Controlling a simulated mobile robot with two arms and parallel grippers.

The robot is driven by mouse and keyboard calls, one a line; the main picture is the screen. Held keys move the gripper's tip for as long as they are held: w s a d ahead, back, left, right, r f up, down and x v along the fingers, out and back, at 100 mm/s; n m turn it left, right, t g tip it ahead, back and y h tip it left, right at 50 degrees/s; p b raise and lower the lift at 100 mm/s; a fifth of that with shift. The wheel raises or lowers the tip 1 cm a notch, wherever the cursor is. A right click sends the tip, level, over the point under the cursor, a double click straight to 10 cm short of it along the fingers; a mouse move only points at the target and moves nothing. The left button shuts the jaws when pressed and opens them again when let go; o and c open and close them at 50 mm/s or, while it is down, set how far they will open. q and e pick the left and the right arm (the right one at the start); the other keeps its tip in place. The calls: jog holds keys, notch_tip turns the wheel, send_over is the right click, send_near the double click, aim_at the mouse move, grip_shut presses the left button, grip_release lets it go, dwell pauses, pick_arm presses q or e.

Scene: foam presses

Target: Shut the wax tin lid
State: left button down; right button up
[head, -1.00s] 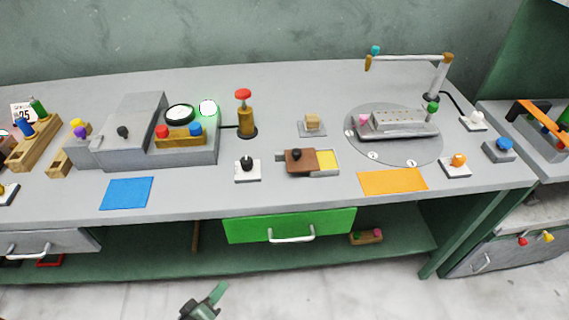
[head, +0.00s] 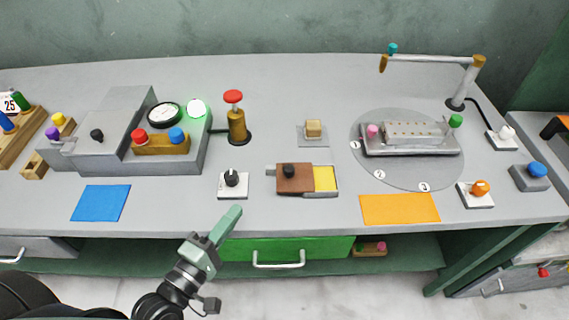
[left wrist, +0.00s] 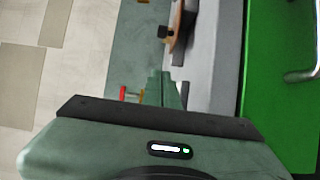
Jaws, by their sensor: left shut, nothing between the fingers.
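The wax tin (head: 333,193) sits on the grey workbench near its front edge in the head view. Its brown lid (head: 284,184) with a black knob covers the left part, and yellow wax (head: 324,178) shows at the right, so the lid stands partly open. My left gripper (head: 232,218) is shut and empty, in front of the bench edge, to the left of and nearer than the tin. In the left wrist view the shut fingers (left wrist: 165,88) point towards the bench, and the brown lid (left wrist: 178,28) shows beyond them. My right gripper is not in view.
A black-knobbed switch (head: 232,182) stands left of the tin, with a red-topped plunger (head: 236,120) behind it. A small block on a pad (head: 313,130) lies behind the tin. An orange mat (head: 400,208) lies to the right. A green drawer (head: 300,248) is below the bench edge.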

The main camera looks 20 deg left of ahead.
aim_at(295, 173)
pick_arm(q)
jog(key=shift+w+d+r, duration=0.1)
jog(key=shift+w, duration=0.5)
jog(key=x, duration=0.1)
jog(key=p+x, duration=0.1)
jog(key=x, duration=0.2)
jog(key=shift+r+p, duration=0.3)
jog(key=p+x, duration=0.1)
jog(key=x, duration=0.4)
jog(key=shift+w+f, duration=0.1)
jog(key=shift+f, duration=0.05)
jog(key=shift+w+d+p, duration=0.25)
jog(key=shift+d, duration=0.3)
jog(key=shift+w+d+p, duration=0.2)
jog(key=shift+w+d, duration=0.05)
jog(key=shift+d, duration=0.35)
jog(key=shift+w+d+f, duration=0.1)
jog(key=shift+w+d, duration=0.1)
jog(key=shift+d, duration=0.35)
jog(key=shift+w, duration=0.1)
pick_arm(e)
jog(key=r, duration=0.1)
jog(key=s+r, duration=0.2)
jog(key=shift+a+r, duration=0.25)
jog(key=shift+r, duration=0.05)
